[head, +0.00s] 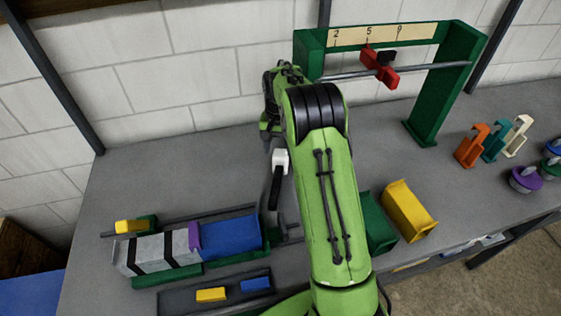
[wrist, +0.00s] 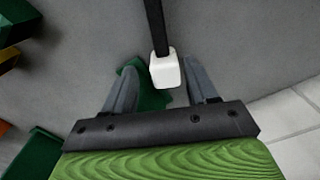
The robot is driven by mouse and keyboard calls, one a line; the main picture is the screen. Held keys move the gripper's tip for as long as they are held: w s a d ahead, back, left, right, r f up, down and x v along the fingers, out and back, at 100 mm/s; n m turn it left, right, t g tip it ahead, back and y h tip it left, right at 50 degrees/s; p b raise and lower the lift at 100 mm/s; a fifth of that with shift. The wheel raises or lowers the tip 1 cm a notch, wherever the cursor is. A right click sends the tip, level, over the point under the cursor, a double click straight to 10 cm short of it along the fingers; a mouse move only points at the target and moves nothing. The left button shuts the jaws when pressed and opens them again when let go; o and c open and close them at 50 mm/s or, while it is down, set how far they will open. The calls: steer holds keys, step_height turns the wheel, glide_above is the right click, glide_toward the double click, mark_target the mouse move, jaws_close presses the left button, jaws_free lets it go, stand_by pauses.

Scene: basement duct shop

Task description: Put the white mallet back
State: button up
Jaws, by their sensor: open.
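The white mallet has a white block head (head: 280,160) and a dark handle (head: 274,189). In the head view it is left of my arm, with the handle pointing toward the front of the bench. In the wrist view its head (wrist: 165,71) is in line with the space between my fingers, and the handle runs up out of the frame. My gripper (wrist: 159,66) is open, one finger to each side of the head; I cannot tell how near they are in depth. A dark green piece (wrist: 150,97) shows behind the head, partly hidden. My arm mostly hides the gripper in the head view.
A green frame (head: 437,97) with a number strip and red slider (head: 379,68) stands at the back right. A green fixture with grey and blue blocks (head: 232,235) is front left, beside a dark tray (head: 180,301). Yellow (head: 409,210) and green bins are right of my arm. The back left bench is clear.

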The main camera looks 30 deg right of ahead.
steer(key=s+a+r+n+t, duration=0.2)
steer(key=s+a+r, duration=0.2)
steer(key=s+r, duration=0.4)
steer(key=s+a+r+n+t, duration=0.15)
steer(key=s+a+r, duration=0.25)
steer(key=s+r, duration=0.4)
steer(key=s+a+n+t, duration=0.2)
steer(key=s+a+n, duration=0.1)
steer(key=s, duration=1.2)
steer(key=shift+s+r, duration=0.15)
steer(key=shift+s, duration=0.2)
steer(key=shift+a, duration=0.1)
